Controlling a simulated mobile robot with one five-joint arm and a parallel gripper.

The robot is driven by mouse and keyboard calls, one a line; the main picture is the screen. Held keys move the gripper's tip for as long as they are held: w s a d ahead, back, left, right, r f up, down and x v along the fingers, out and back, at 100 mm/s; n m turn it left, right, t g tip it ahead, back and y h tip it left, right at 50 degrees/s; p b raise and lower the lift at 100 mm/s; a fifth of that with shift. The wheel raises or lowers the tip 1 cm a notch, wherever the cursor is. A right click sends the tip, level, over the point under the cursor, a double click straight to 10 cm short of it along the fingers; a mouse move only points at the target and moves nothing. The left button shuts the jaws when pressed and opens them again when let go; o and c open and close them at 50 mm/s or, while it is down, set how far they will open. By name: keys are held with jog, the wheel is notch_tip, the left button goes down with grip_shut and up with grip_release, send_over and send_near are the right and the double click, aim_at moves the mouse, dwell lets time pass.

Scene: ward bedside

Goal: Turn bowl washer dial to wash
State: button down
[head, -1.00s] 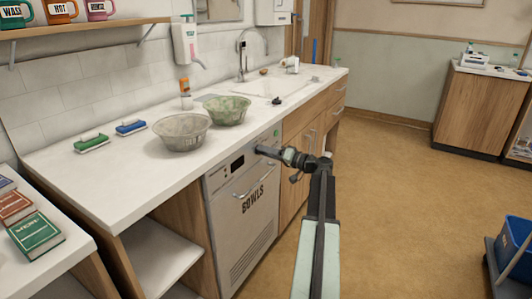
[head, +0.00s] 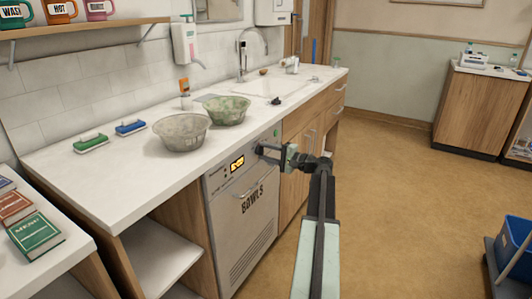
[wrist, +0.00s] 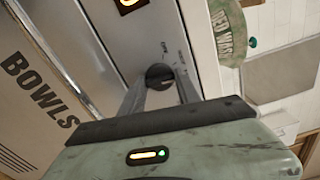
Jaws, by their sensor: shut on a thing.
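The bowl washer (head: 240,230) is a grey front panel marked BOWLS, set under the counter. Its small display (head: 237,163) is lit orange; part of it also shows at the top of the wrist view (wrist: 130,3). My gripper (head: 262,149) is at the upper right of the panel. In the wrist view, my gripper (wrist: 162,84) has its fingers shut on the dark round dial (wrist: 158,74), one on each side. Small lettering stands beside the dial, too small to read surely. The fingers partly hide the dial, and I cannot tell its exact setting.
Two bowls, one grey (head: 181,133) and one green (head: 228,110), stand on the white counter (head: 110,190) above the washer. The floor (head: 400,210) right of my arm is clear; a blue bin (head: 517,245) stands far right.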

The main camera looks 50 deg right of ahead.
jog(key=shift+m, duration=1)
jog(key=c, duration=0.9)
grip_release()
jog(key=v, duration=0.8)
jog(key=shift+w, duration=0.1)
